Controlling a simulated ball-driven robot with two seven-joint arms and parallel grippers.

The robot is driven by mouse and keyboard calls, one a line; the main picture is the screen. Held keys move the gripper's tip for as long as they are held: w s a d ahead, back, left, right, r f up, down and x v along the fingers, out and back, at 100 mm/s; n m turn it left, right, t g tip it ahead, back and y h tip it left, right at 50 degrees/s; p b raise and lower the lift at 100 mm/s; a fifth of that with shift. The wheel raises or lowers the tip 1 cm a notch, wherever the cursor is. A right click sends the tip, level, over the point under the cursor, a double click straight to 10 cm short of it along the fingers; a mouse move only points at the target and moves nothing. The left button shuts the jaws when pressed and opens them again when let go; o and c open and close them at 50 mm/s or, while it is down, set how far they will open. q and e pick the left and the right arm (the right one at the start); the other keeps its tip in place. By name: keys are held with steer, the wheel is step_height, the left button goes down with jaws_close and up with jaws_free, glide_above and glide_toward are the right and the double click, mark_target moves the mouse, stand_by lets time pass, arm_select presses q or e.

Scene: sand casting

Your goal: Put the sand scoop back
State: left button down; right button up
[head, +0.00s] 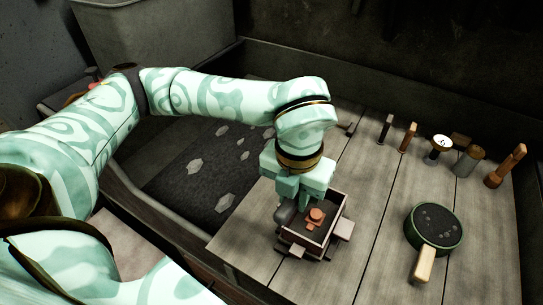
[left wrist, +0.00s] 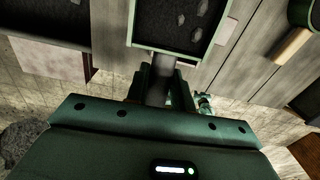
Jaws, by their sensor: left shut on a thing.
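My left gripper (head: 300,193) is shut and points down over a small wooden box (head: 339,208) on the plank table. A grey piece (head: 285,214) shows at the fingers, partly hidden by the gripper and the box. In the left wrist view the gripper (left wrist: 160,78) is shut on the grey handle of what looks like the sand scoop (left wrist: 158,92). A reddish piece (head: 316,215) shows inside the box. My right gripper is not in view.
A dark sand bed (head: 190,190) with pale lumps lies left of the planks. A round green sieve (head: 434,227) with a wooden handle lies at the right. Several small tools, among them a wooden-handled one (head: 507,167), stand along the back. Planks between box and sieve are clear.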

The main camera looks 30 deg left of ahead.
arm_select(q)
steer(key=shift+w+a, duration=0.1)
steer(key=w+a+f, duration=0.1)
steer(key=w+a, duration=0.1)
steer(key=w+a+f, duration=0.1)
steer(key=w, duration=0.1)
steer(key=w+a+f, duration=0.2)
steer(key=shift+w+a+b, duration=0.2)
steer(key=shift+a+b, duration=0.1)
steer(key=shift+b, duration=0.05)
steer(key=w+f, duration=0.1)
steer(key=w+a+f, duration=0.1)
steer(key=f, duration=0.1)
steer(key=w+a+f+b, duration=0.1)
steer(key=shift+a+f, duration=0.25)
steer(key=shift+f, duration=0.05)
steer(key=shift+w+a+f, duration=0.2)
steer(key=shift+w+f, duration=0.1)
steer(key=shift+f, duration=0.05)
steer(key=f, duration=0.2)
steer(key=f+b, duration=0.1)
steer(key=f, duration=0.1)
steer(key=shift+w+a, duration=0.25)
steer(key=shift+r, duration=0.1)
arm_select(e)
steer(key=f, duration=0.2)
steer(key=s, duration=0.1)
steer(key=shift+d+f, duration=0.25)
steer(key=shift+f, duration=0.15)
